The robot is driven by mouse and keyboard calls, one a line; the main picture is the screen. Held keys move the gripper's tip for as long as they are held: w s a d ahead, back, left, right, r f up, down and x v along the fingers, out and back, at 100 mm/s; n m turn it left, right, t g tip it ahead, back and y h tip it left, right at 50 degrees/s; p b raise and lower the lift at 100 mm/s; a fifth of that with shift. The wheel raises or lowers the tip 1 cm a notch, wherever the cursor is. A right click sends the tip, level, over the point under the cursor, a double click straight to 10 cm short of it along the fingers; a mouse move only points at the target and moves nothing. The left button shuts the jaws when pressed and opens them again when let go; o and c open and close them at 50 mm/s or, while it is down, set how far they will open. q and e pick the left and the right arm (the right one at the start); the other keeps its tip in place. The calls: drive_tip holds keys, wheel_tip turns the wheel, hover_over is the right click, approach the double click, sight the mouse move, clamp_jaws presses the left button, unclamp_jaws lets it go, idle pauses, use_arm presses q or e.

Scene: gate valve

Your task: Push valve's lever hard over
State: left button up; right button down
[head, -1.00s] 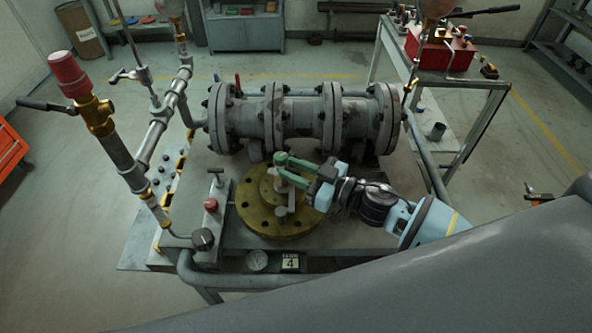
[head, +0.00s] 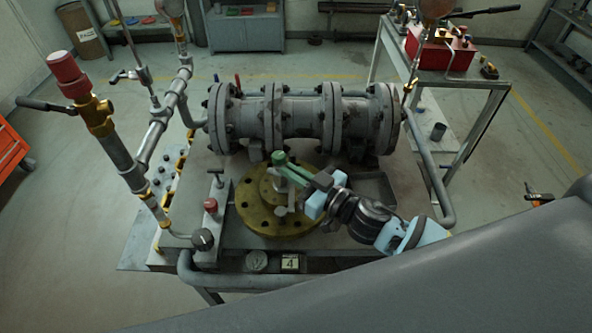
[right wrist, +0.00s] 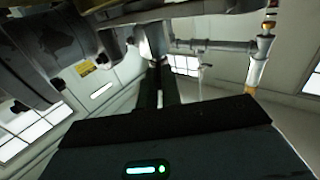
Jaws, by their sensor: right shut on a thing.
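The valve's grey lever and stem (head: 282,188) stand in the middle of a round brass flange (head: 257,217) on the bench. My right gripper (head: 280,164) reaches in from the right with its green fingers at the top of the lever. It is shut on the lever, though the fingers hide the part that they hold. In the right wrist view the two dark fingers of my right gripper (right wrist: 160,78) lie close together, with a grey part at their tips. My left gripper is not in view.
A large grey flanged pipe (head: 300,120) lies just behind the brass flange. A red-capped upright pipe (head: 100,115) stands at the left. A small panel with a red knob (head: 210,205) is left of the flange. A side table holds a red box (head: 440,48) at back right.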

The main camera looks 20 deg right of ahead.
drive_tip(key=shift+s+a+r+m+t+h, duration=0.1)
drive_tip(key=shift+a+m+t+h, duration=0.1)
drive_tip(key=shift+m+t+h, duration=0.35)
drive_tip(key=shift+s+a+m+t+h, duration=0.1)
drive_tip(key=shift+a+m+t+h, duration=0.15)
drive_tip(key=shift+m+h, duration=0.55)
drive_tip(key=shift+d, duration=0.1)
drive_tip(key=shift+w, duration=0.1)
drive_tip(key=c, duration=1.6)
unclamp_jaws()
